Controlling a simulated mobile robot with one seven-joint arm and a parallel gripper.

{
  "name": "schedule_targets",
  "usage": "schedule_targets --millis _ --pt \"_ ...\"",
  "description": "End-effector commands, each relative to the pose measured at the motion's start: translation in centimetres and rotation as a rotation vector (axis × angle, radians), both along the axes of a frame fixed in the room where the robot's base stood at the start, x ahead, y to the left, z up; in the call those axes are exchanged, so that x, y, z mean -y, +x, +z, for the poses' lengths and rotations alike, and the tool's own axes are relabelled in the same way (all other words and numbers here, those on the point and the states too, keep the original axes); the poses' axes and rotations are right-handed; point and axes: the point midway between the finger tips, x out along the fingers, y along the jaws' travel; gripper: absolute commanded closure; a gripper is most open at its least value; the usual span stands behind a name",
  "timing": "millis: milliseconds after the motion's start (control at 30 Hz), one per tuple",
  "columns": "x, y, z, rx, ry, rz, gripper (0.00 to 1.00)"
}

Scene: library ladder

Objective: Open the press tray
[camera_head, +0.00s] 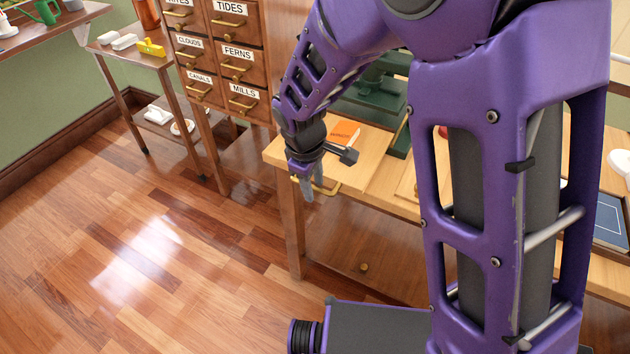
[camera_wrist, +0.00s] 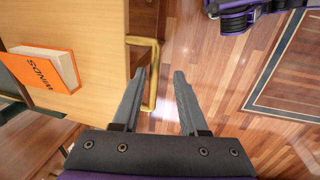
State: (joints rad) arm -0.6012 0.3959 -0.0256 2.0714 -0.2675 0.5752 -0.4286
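A brass handle (camera_head: 330,187) sits at the front left edge of a light wood bench with a green press (camera_head: 385,88) on it. The handle also shows in the wrist view (camera_wrist: 154,90), as a squared loop. I take it to be the press tray's handle; the tray itself is hard to make out. My gripper (camera_head: 307,194) points down beside the handle. In the wrist view my gripper (camera_wrist: 161,72) is open. The handle's long bar appears between the fingers, close to the left one; I cannot tell whether it touches.
An orange book (camera_wrist: 45,70) marked WINDS lies on the bench (camera_wrist: 100,55) near the handle. A labelled drawer cabinet (camera_head: 222,55) stands left of the bench. A side table (camera_head: 130,50) holds small items. The wood floor (camera_head: 130,240) at left is clear.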

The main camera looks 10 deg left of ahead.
Motion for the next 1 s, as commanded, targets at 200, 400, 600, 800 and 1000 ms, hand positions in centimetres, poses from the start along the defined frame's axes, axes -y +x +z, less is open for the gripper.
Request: schedule_targets --millis 200,400,600,800,1000 --pt "0.1 0.2 0.0 0.002 0.000 -0.001 0.54" --pt "0.0 0.1 1.0 0.005 0.002 -0.001 0.54" --pt "-0.3 -0.5 4.9 0.009 0.004 -0.001 0.54" --pt "-0.6 -1.5 9.8 0.009 0.003 0.000 0.54" --pt "-0.9 -2.4 14.1 0.006 0.003 0.000 0.54"
